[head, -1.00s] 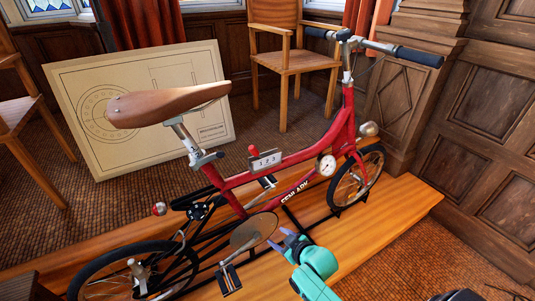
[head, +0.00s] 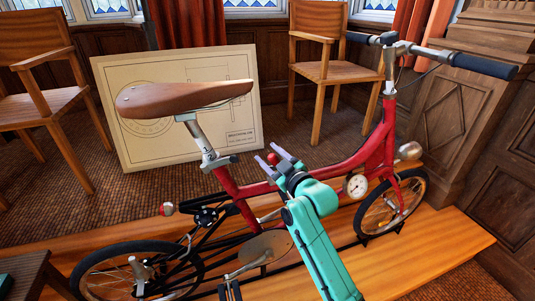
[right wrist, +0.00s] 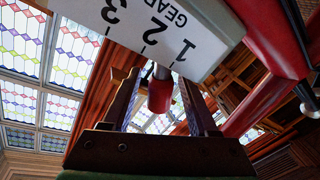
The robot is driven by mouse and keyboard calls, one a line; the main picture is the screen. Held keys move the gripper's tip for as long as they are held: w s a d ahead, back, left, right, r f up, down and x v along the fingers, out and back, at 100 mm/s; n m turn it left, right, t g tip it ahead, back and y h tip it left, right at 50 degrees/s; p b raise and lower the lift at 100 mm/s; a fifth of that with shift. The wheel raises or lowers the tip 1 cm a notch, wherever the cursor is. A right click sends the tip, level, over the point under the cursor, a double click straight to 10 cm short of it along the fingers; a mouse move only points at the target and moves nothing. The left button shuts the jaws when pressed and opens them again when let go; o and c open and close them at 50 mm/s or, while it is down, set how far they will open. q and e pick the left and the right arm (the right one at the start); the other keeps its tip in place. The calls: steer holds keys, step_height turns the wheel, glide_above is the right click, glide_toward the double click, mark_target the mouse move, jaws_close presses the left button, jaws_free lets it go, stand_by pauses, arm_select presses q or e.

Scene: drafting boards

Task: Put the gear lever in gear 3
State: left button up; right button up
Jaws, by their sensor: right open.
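The red bicycle (head: 345,170) stands upright on a wooden platform. Its gear lever is a short grey stem with a red knob (right wrist: 160,95), below a white plate (right wrist: 205,28) marked GEAR and 1, 2, 3, upside down in the right wrist view. The stem shows near marks 1 and 2; I cannot tell which it is set to. In the head view the knob (head: 272,158) shows at my right gripper (head: 270,157), which hides the plate. My right gripper is open, its fingers on either side of the knob with gaps visible. My left gripper is not in view.
The saddle (head: 183,98) and handlebar (head: 484,65) rise above the frame. A drawing board (head: 247,75) leans behind, with wooden chairs (head: 335,70) near it. The wooden platform (head: 440,262) has bare room in front of the bicycle.

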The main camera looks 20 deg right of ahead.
steer(key=shift+w+a, duration=0.15)
steer(key=shift+w, duration=0.35)
jaws_close()
stand_by(1.1)
